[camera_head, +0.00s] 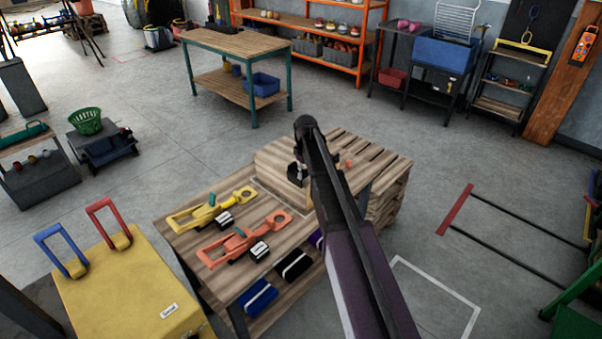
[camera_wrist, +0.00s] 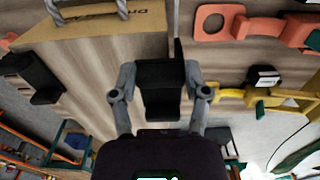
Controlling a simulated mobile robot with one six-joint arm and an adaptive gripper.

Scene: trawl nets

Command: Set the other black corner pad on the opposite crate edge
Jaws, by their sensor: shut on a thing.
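My gripper (camera_wrist: 161,93) is shut on a black corner pad (camera_wrist: 160,82) in the wrist view, with one finger on each side of it. The held pad is at the edge of the wooden crate (camera_wrist: 88,72), on the side facing the orange and yellow tools. I cannot tell whether it touches the crate. Another black corner pad (camera_wrist: 34,76) is at the crate's opposite edge, at left. In the head view the crate (camera_head: 275,153) stands at the table's far right end, and my arm hides part of it and most of my gripper.
The table (camera_head: 178,232) holds a yellow tool (camera_head: 205,212) and an orange tool (camera_head: 240,238) left of the crate. Packs lie on its lower shelf. A yellow case (camera_head: 120,280) stands at the near left. Rope handles (camera_wrist: 88,14) show on the crate's lettered side.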

